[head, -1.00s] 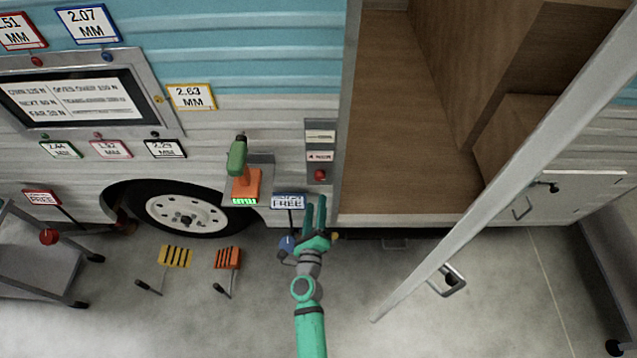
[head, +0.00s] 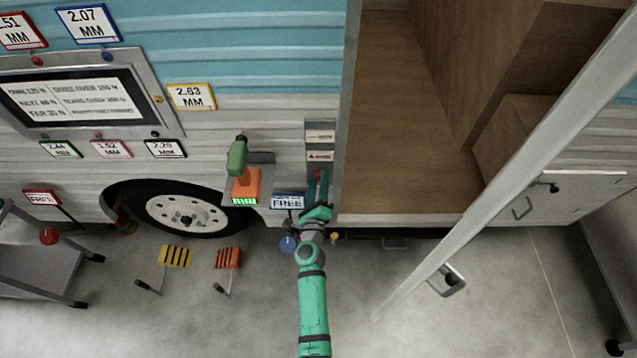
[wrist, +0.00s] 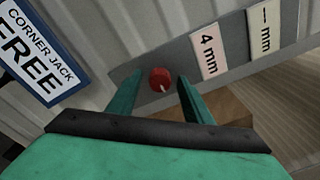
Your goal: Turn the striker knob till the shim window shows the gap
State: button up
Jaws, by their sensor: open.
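The red striker knob (wrist: 160,78) with a pale pointer mark sits on a grey strike plate (wrist: 185,60) on the camper wall. In the head view my gripper covers most of it. My gripper (wrist: 160,92) is open, its two fingers on either side of the knob in the wrist view; I cannot tell whether they touch it. In the head view my gripper (head: 318,188) is up at the plate beside the door opening. Beyond the knob are a pinkish window reading "4 mm" (wrist: 209,50) and a pale window showing a dash and "mm" (wrist: 264,28).
A blue-framed "CORNER JACK FREE" sign (head: 288,200) stands just left of my gripper. An orange and green drill (head: 243,175) rests on a small shelf farther left. The open doorway (head: 400,120) and a slanting door edge (head: 500,170) lie to the right.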

jog(key=c, duration=1.1)
jog(key=shift+n, duration=0.3)
jog(key=shift+o, duration=0.2)
jog(key=n, duration=0.5)
jog(key=shift+f, duration=0.15)
jog(key=n+y, duration=0.1)
jog(key=n, duration=0.5)
jog(key=shift+f+t, duration=0.1)
jog(key=shift+t, duration=0.3)
jog(key=shift+d+n, duration=0.1)
jog(key=shift+n, duration=0.4)
jog(key=o, duration=1.1)
jog(key=shift+c, duration=0.2)
